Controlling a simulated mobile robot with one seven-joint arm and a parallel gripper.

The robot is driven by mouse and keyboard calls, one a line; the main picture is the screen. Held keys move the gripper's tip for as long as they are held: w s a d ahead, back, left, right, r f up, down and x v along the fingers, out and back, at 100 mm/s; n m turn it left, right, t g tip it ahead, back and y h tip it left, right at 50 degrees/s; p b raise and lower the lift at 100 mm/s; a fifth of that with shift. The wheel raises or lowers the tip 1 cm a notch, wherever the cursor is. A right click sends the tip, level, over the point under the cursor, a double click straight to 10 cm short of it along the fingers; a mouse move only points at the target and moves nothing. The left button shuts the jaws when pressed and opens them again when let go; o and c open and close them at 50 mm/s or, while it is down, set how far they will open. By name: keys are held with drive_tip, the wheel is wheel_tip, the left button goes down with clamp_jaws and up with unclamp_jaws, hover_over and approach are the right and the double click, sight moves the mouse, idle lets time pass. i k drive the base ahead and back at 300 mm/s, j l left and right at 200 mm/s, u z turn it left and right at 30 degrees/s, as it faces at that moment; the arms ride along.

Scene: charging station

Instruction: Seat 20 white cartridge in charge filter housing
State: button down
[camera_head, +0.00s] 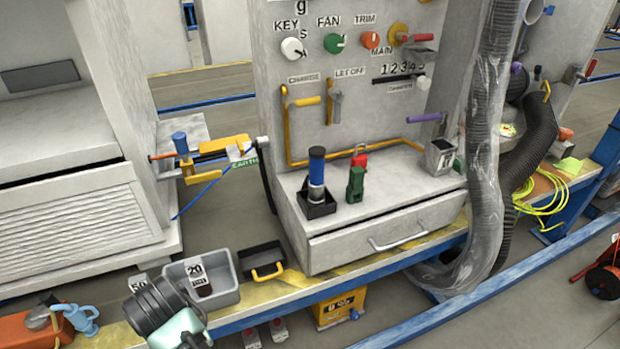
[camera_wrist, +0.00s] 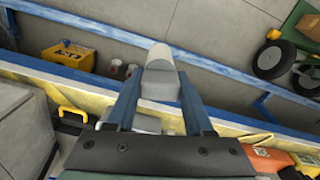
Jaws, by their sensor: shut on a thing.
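In the wrist view, my gripper (camera_wrist: 157,88) has its two blue fingers closed on a pale grey-white, rounded piece (camera_wrist: 160,62), apparently the white cartridge. It sticks out beyond the fingertips, over the bench's front edge. No number is readable on it. In the head view, my dark wrist and teal arm part are at the bottom left, and the held piece cannot be made out. A grey bin (camera_head: 228,292) with a "20" card (camera_head: 194,267) stands beside my wrist, with a small dark cylinder (camera_head: 204,288) inside. I cannot tell which part is the charge filter housing.
The panel (camera_head: 355,75) carries knobs and valves, one labelled CHARGE (camera_head: 303,79). A black tray (camera_head: 262,258) sits right of the bin. Hoses (camera_head: 487,150) hang right.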

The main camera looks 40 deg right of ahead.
sight(439, 154)
drive_tip(key=l+z, duration=0.15)
drive_tip(key=z, duration=0.2)
drive_tip(key=l+z, duration=0.15)
drive_tip(key=z, duration=0.2)
drive_tip(key=i+l+z, duration=0.1)
drive_tip(key=z, duration=0.25)
